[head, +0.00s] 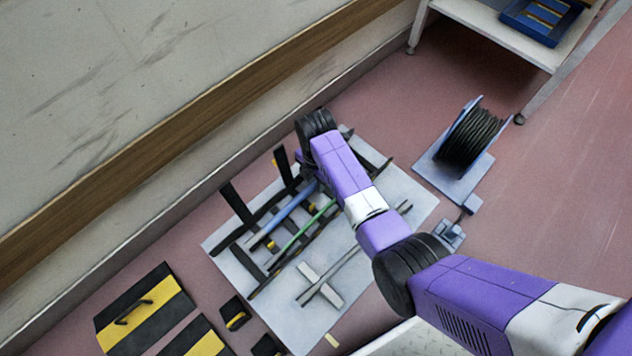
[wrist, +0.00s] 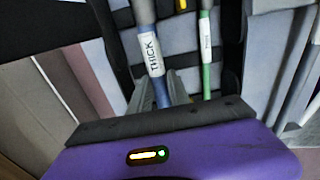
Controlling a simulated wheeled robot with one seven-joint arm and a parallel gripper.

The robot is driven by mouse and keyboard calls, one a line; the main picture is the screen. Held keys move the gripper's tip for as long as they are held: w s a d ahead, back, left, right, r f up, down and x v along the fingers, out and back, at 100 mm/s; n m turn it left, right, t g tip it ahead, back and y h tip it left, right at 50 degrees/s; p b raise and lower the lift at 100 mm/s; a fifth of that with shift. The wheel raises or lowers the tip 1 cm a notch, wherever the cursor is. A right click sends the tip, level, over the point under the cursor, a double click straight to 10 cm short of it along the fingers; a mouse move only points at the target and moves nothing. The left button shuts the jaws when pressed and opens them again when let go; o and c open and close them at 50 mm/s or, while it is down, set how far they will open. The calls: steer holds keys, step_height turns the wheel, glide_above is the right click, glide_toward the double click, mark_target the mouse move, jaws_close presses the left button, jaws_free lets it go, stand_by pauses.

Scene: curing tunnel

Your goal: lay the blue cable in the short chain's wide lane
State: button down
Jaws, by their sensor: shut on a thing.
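The blue cable (head: 287,213) lies slantwise over the black chain frame on a pale grey plate (head: 300,336). In the wrist view the blue cable (wrist: 162,95) carries a white label reading THICK. My gripper (wrist: 160,88) is shut on the blue cable just below that label. In the head view my arm hides the gripper and the cable's upper end. A thinner green cable (head: 306,232) runs beside it to the right, apart from the gripper; it also shows in the wrist view (wrist: 206,78). I cannot tell which lane is the wide one.
Two black posts (head: 237,204) stand up on the left of the frame. A grey rod (head: 340,268) rests over a pale cross-shaped piece on the plate. A black cable reel (head: 470,137) stands to the right. Black-and-yellow striped plates (head: 145,308) lie at lower left, and a wall runs behind.

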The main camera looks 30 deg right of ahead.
steer(key=c, duration=1.2)
jaws_free()
steer(key=shift+c, duration=0.2)
steer(key=shift+r, duration=0.1)
step_height(320, 180, up, 12)
steer(key=p, duration=0.5)
steer(key=shift+p, duration=0.4)
